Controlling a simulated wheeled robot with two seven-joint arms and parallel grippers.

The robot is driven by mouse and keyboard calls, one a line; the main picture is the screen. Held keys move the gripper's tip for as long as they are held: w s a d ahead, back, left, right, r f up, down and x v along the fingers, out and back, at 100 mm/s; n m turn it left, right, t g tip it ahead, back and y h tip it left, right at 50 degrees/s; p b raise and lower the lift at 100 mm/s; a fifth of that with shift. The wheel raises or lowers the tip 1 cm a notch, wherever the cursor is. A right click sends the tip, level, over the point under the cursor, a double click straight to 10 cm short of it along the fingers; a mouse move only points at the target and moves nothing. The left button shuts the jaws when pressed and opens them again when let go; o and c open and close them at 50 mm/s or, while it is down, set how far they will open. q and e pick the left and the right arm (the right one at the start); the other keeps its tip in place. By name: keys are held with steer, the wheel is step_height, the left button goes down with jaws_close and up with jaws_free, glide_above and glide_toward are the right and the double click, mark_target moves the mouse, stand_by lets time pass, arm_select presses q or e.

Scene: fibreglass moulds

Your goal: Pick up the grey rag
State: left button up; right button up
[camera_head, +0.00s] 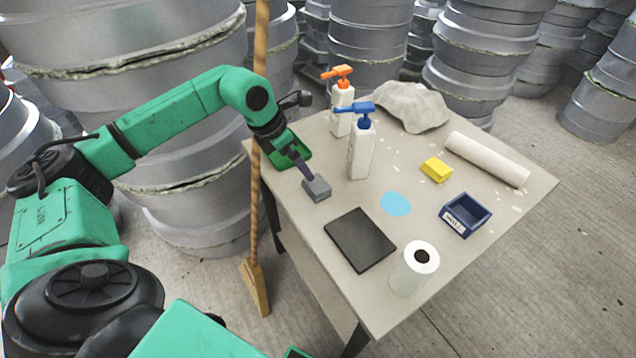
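The grey rag (411,106) lies crumpled in a low heap at the far side of the table, behind the two pump bottles. Nothing touches it from above. My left gripper (309,172) is over the table's left part, well to the left of the rag and nearer to me. It points down at a small grey block (317,189). The dark fingers overlap the block's top in the picture. I cannot tell whether they grip it or are only close to it. My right gripper is not in view.
A blue-topped bottle (361,150) and an orange-topped bottle (342,108) stand between my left gripper and the rag. The table also holds a white roll (487,159), yellow sponge (436,169), blue bin (466,215), black slab (360,239) and paper roll (413,270). A broom (259,200) stands at the left edge.

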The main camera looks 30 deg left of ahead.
mark_target(316, 183)
arm_select(q)
steer(key=p+x, duration=0.2)
steer(key=x, duration=0.9)
steer(key=shift+w+d, duration=0.15)
steer(key=shift+r, duration=0.15)
steer(key=c, duration=1)
step_height(316, 183, up, 20)
steer(key=shift+r+b, duration=0.1)
steer(key=shift+b, duration=0.65)
